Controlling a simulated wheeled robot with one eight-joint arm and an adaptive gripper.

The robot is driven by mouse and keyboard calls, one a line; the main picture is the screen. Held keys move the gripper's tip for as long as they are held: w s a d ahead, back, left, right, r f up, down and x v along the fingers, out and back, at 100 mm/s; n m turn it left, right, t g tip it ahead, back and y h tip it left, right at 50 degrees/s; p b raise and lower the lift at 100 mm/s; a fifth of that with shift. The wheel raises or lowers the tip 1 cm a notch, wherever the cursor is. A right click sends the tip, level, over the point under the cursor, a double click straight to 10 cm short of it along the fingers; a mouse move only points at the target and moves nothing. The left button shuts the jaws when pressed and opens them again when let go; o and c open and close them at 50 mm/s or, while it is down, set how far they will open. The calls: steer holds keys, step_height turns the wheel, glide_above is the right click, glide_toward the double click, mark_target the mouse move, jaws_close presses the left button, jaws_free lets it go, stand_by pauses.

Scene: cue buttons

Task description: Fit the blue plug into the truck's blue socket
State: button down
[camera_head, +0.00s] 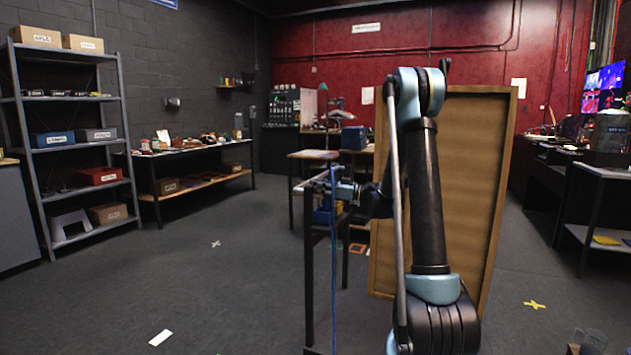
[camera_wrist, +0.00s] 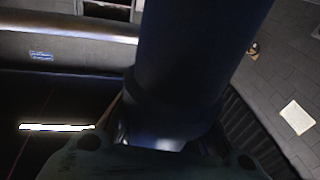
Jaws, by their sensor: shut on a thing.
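My gripper (camera_head: 347,190) is at the end of my arm, left of the arm's upright link in the head view. In the wrist view my gripper (camera_wrist: 165,142) is shut on a thick, dark bluish cylinder, which I take to be the blue plug (camera_wrist: 195,55). It fills the middle of that view and hides what lies behind it. A thin blue cable (camera_head: 333,260) hangs straight down beside my gripper in the head view. The plug is too small there to make out. I cannot make out the truck or its blue socket in either view.
A large tan panel (camera_head: 468,180) stands right behind my arm. A dark narrow table (camera_head: 308,270) is below my gripper. Shelves (camera_head: 75,140) and a workbench (camera_head: 190,155) line the left wall. A desk with screens (camera_head: 605,90) is at right. The floor at left is mostly clear.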

steer(key=f, duration=0.2)
steer(key=f+h, duration=0.1)
steer(key=shift+s+a+f, duration=0.25)
steer(key=shift+a+f, duration=0.05)
steer(key=c, duration=1.6)
jaws_free()
steer(key=shift+a+f, duration=0.1)
steer(key=shift+w+f, duration=0.25)
steer(key=shift+o, duration=0.7)
steer(key=shift+y, duration=0.4)
steer(key=d, duration=0.2)
steer(key=d+r, duration=0.1)
steer(key=d, duration=0.2)
steer(key=s+d, duration=0.1)
steer(key=d, duration=0.1)
steer(key=shift+d+r, duration=0.3)
steer(key=shift+r, duration=0.1)
steer(key=shift+y, duration=0.4)
steer(key=d, duration=0.4)
steer(key=shift+s+d+r, duration=0.25)
steer(key=shift+d+r, duration=0.05)
steer(key=shift+r, duration=0.1)
